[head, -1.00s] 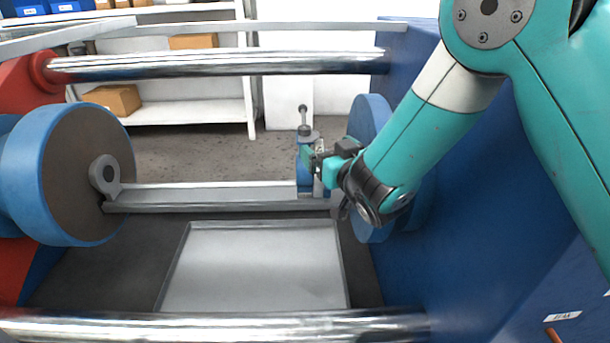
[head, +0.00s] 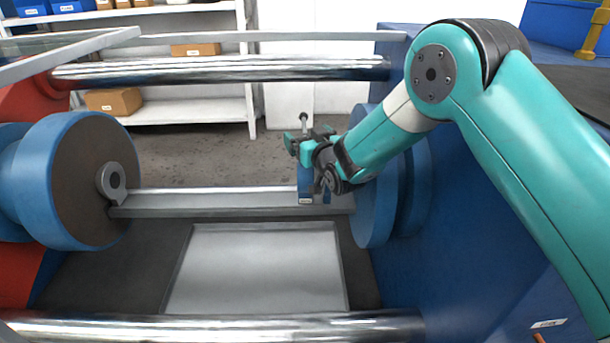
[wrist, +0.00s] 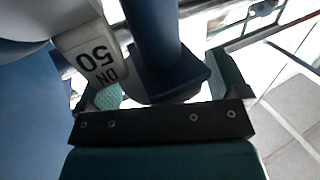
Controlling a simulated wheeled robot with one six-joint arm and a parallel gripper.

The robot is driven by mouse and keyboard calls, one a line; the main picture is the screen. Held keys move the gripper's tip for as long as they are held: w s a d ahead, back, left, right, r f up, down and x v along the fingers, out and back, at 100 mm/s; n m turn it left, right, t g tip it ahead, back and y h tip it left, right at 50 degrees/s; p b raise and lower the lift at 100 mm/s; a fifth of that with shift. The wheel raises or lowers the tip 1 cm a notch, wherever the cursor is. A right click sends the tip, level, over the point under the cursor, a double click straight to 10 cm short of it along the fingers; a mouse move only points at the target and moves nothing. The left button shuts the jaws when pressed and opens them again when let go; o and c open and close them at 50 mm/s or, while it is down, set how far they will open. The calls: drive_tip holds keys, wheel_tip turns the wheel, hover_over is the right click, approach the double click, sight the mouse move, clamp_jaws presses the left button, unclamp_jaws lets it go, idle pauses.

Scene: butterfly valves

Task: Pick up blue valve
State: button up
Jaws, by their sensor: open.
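The blue valve (head: 307,186) stands upright on the grey rail between the two blue round flanges, with its metal stem rising above it. My gripper (head: 298,146) is at the valve's upper part in the head view, partly hiding it. In the wrist view, the open jaws (wrist: 165,92) have the blue valve neck (wrist: 157,45) between them. A white label reading DN 50 (wrist: 92,55) shows at the left. I cannot tell whether the fingers touch the valve.
A blue round flange (head: 372,205) stands close on the right and another (head: 55,180) on the left. Polished bars (head: 220,68) cross behind and in front (head: 200,327). A metal tray (head: 255,265) lies below the rail (head: 210,202). A blue wall rises at right.

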drive_tip(key=c, duration=1.7)
drive_tip(key=shift+r, duration=0.15)
clamp_jaws()
drive_tip(key=shift+a+r, duration=0.1)
drive_tip(key=shift+r, duration=0.05)
